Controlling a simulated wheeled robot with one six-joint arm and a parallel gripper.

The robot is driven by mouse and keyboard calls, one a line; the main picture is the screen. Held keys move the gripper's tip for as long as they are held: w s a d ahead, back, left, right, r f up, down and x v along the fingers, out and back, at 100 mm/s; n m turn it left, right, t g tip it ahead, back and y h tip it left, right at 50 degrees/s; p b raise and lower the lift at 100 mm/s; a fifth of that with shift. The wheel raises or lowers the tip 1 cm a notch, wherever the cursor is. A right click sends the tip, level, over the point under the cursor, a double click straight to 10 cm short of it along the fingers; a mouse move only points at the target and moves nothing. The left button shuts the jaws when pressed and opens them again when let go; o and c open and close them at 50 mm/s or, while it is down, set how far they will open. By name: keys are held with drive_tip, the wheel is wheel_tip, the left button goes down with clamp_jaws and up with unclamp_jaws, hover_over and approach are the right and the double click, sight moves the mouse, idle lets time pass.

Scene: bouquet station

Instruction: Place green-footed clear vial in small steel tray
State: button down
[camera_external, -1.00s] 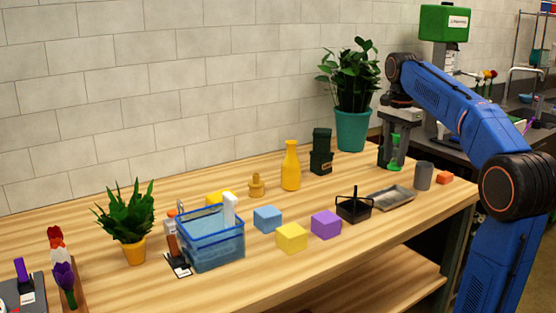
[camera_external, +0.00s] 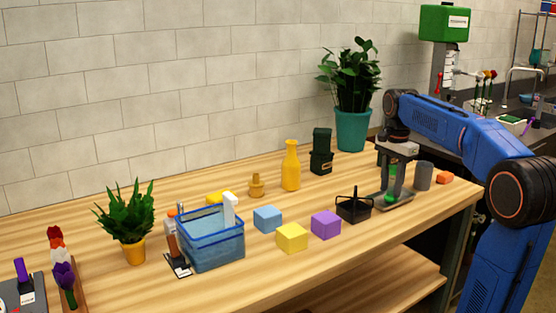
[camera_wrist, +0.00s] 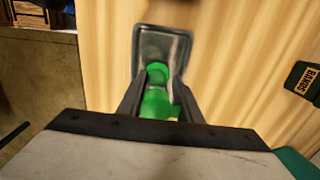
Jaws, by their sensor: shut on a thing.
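The green-footed clear vial (camera_wrist: 157,100) is between the fingers of my gripper (camera_wrist: 160,112), which is shut on it. In the external view my gripper (camera_external: 393,192) points down over the small steel tray (camera_external: 407,197). The vial's green foot (camera_external: 391,198) shows low between the fingers, at about the tray's height; I cannot tell whether it touches the tray floor. In the wrist view the steel tray (camera_wrist: 184,48) lies beyond and around the vial. The fingers hide part of the vial and of the tray.
A dark green canister (camera_external: 321,152) and a potted plant (camera_external: 352,130) stand behind. The front table strip is clear.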

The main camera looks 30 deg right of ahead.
drive_tip(key=c, duration=1.3)
unclamp_jaws()
drive_tip(key=shift+f, duration=0.1)
drive_tip(key=shift+o, duration=0.2)
wheel_tip(320, 180, up, 12)
drive_tip(key=shift+s+r, duration=0.1)
drive_tip(key=shift+r, duration=0.05)
